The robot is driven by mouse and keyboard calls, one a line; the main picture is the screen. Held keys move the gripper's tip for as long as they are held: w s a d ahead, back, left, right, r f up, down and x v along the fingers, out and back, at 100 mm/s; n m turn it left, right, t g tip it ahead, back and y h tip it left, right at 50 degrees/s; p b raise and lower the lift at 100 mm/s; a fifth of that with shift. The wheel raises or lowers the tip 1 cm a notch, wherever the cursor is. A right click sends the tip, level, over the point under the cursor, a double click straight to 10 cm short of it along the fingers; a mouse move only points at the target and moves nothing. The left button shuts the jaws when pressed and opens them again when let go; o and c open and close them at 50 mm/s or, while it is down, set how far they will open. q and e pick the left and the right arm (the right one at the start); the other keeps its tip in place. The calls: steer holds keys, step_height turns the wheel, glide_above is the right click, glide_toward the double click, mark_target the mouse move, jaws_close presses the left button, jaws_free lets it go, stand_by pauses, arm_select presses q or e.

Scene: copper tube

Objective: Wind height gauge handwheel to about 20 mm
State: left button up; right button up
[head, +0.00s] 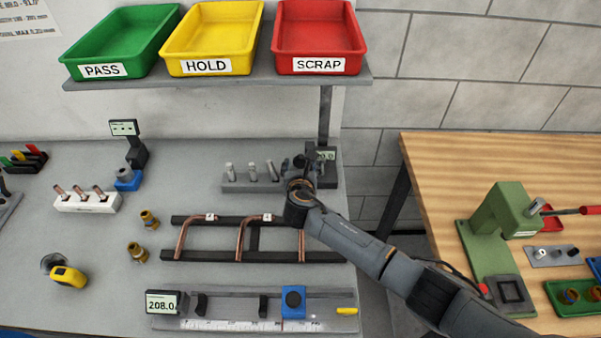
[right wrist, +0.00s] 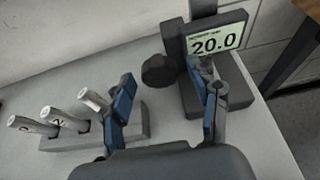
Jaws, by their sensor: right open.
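The height gauge is a dark upright device on a dark base (right wrist: 220,98). Its display (right wrist: 214,42) reads 20.0 in the right wrist view. Its handwheel (right wrist: 159,71), a dark round knob, sticks out on the gauge's left side. In the head view the gauge's post (head: 325,115) and part of its display (head: 327,154) show beside my right gripper (head: 299,163). In the right wrist view my right gripper (right wrist: 166,78) is open, its blue-padded fingers on either side of the handwheel with visible gaps. How near they are in depth is unclear. My left gripper is out of view.
A grey block (head: 235,187) with several metal pins stands left of the gauge, close to one finger. Bent copper tubes (head: 240,238) lie on a dark rack in front. A shelf with green, yellow and red trays (head: 318,40) hangs above.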

steer(key=v, duration=1.1)
steer(key=shift+s+r, duration=0.2)
steer(key=shift+s, duration=0.1)
